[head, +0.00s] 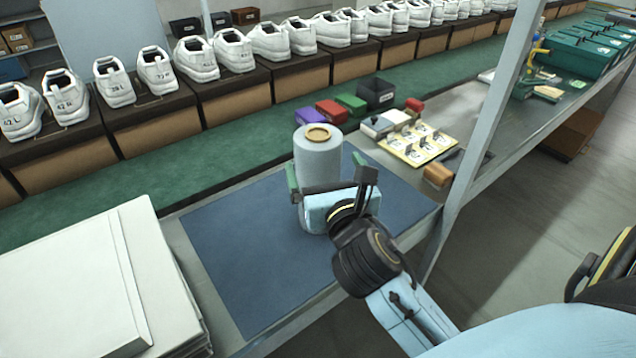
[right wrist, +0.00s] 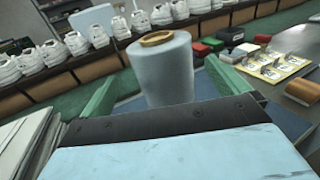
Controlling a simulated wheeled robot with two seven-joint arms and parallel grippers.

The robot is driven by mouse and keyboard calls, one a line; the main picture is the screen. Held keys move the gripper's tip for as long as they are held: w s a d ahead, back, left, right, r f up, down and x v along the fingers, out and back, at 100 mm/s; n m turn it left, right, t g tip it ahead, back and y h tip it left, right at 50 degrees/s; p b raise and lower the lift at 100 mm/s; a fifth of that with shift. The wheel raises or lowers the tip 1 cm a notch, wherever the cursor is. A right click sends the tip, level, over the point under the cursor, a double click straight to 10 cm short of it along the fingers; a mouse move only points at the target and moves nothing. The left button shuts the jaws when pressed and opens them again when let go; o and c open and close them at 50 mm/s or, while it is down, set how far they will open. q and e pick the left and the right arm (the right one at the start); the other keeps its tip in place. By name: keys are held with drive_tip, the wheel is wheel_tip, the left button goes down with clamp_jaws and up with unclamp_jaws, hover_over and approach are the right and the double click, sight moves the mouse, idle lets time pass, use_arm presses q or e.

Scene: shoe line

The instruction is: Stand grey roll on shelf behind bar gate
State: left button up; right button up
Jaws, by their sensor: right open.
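The grey roll (head: 319,158) stands upright on the blue mat (head: 225,240), with a tan ring at its top. In the right wrist view the roll (right wrist: 163,72) stands just ahead, between the green fingers. My right gripper (head: 322,180) is open around the roll, one green finger at its left and the other at its right. In the right wrist view I cannot tell whether the fingers touch it. The roll's lower part is hidden behind the gripper body. My left gripper is not in view. I cannot make out a shelf with a bar gate in these frames.
Stacked white sheets (head: 70,280) lie left of the mat. Small coloured boxes (head: 331,112), a yellow card tray (head: 418,144) and a brown block (head: 438,176) lie behind and right. A grey post (head: 490,125) rises at the right. White shoes line the conveyor behind.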

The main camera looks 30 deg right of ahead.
sight(318, 147)
drive_tip(key=shift+x, duration=0.95)
drive_tip(key=shift+b+x, duration=0.75)
drive_tip(key=shift+x, duration=1.6)
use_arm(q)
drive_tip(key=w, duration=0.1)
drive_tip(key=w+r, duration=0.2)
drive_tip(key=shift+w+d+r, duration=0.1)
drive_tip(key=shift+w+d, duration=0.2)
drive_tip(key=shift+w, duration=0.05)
use_arm(e)
drive_tip(key=shift+d, duration=0.15)
drive_tip(key=shift+s, duration=0.1)
drive_tip(key=c, duration=1.7)
drive_tip(key=shift+c, duration=1.2)
drive_tip(key=shift+r, duration=0.1)
